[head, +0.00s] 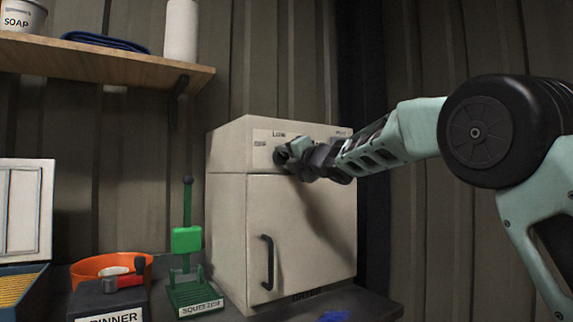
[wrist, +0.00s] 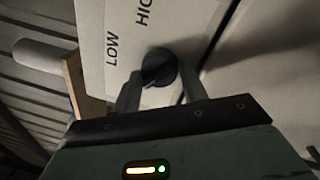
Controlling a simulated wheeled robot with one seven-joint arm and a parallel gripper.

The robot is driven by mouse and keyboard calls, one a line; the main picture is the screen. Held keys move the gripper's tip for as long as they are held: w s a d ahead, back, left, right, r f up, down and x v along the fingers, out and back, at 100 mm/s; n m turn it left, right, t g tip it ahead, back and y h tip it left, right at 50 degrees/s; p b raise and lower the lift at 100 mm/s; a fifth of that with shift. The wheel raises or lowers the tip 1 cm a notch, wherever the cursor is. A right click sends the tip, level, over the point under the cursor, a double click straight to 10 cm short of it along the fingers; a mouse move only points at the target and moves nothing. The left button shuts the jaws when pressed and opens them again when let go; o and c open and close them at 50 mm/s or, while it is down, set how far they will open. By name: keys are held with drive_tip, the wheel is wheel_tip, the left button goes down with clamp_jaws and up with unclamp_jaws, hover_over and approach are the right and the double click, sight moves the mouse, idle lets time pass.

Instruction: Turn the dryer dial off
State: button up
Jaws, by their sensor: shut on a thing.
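The pale dryer (head: 228,235) stands on the counter with its door closed. Its control panel carries the words LOW and, in the wrist view, part of HIGH; a small label at the panel's left end is too blurred to read surely. The round black dial (wrist: 160,66) sits on this panel, and its dark grip ridge slants in the wrist view. Which setting it points to I cannot tell. My gripper (wrist: 158,84) is shut on the dial, one finger on each side. In the head view my gripper (head: 288,156) covers most of the dial.
A green squeezer (head: 187,240), an orange bowl (head: 85,267) and a spinner box (head: 110,300) stand left of the dryer. A wooden shelf (head: 110,63) hangs above them. The dryer's door handle (head: 268,262) is below my gripper. A blue item (head: 335,316) lies in front.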

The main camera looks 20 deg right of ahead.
drive_tip(key=shift+f+n, duration=0.15)
drive_tip(key=shift+n, duration=0.25)
drive_tip(key=o, duration=0.9)
drive_tip(key=shift+o, duration=0.2)
drive_tip(key=b+v, duration=0.4)
drive_tip(key=v, duration=1.3)
drive_tip(key=shift+d, duration=0.15)
drive_tip(key=shift+s+r, duration=0.15)
drive_tip(key=shift+r, duration=0.05)
